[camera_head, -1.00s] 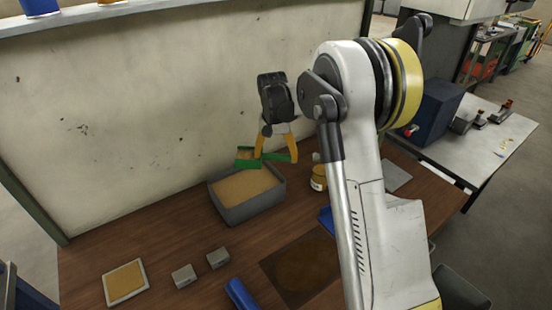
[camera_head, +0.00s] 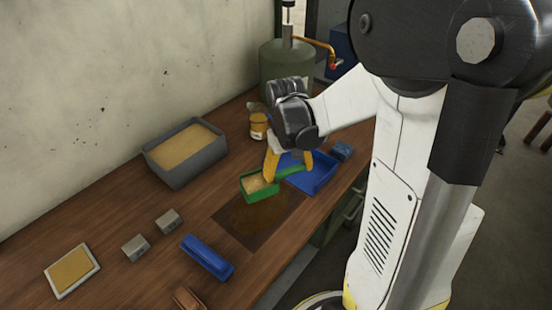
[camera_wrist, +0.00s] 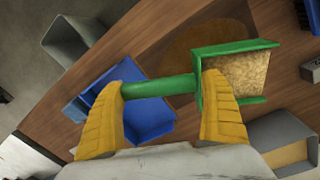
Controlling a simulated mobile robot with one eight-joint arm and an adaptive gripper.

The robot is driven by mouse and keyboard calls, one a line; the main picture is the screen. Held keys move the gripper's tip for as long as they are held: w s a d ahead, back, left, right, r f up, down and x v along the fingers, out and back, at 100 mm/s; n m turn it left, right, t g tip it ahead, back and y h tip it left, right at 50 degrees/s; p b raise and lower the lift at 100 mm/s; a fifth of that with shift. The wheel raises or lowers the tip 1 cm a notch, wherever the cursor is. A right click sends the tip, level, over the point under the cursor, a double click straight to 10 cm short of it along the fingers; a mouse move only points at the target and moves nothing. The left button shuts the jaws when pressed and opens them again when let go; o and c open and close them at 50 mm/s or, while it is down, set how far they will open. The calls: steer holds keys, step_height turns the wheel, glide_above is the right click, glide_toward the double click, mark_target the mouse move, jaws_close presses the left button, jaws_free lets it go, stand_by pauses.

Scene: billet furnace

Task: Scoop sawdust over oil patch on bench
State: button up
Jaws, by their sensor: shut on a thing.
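My gripper (camera_head: 287,165) has yellow fingers shut on the handle of a green scoop (camera_head: 258,186). In the wrist view the fingers (camera_wrist: 165,98) grip the green handle, and the scoop pan holds tan sawdust (camera_wrist: 230,80). The scoop looks level, above the bench near the far edge of the oil patch (camera_head: 258,217). The patch is a dark brown stain on a darker square of the wooden bench, and it also shows in the wrist view (camera_wrist: 200,42). A grey bin (camera_head: 180,176) of sawdust stands to the left of the scoop.
A blue tray (camera_head: 322,179) lies just right of the scoop. A blue long object (camera_head: 207,257), two grey blocks (camera_head: 135,247) and a pale tray (camera_head: 78,288) lie at the left and front. A yellow jar (camera_head: 259,126) and a green cylinder (camera_head: 285,68) stand behind.

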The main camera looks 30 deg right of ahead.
steer(key=shift+s+a, duration=0.1)
steer(key=shift+s, duration=0.2)
steer(key=shift+a+h, duration=0.1)
steer(key=shift+h, duration=0.3)
steer(key=shift+w+a+r+h, duration=0.15)
steer(key=shift+a+r+h, duration=0.3)
steer(key=shift+h, duration=0.45)
steer(key=shift+a+r+g+h+b, duration=0.15)
steer(key=shift+a+g+h+b, duration=0.2)
steer(key=shift+h, duration=0.75)
steer(key=shift+w+a+r+h+b, duration=0.1)
steer(key=shift+a+r+h+b, duration=0.35)
steer(key=shift+a+r+h, duration=0.55)
steer(key=shift+a+r+h+b, duration=0.5)
steer(key=shift+h+b, duration=0.05)
steer(key=shift+h, duration=0.25)
steer(key=shift+w+a+r+h, duration=0.1)
steer(key=shift+a+r+h, duration=0.1)
steer(key=shift+r+h, duration=0.15)
steer(key=shift+d, duration=0.1)
steer(key=shift+w+d, duration=0.25)
steer(key=shift+d, duration=0.4)
steer(key=shift+w+d, duration=0.2)
steer(key=shift+d, duration=0.4)
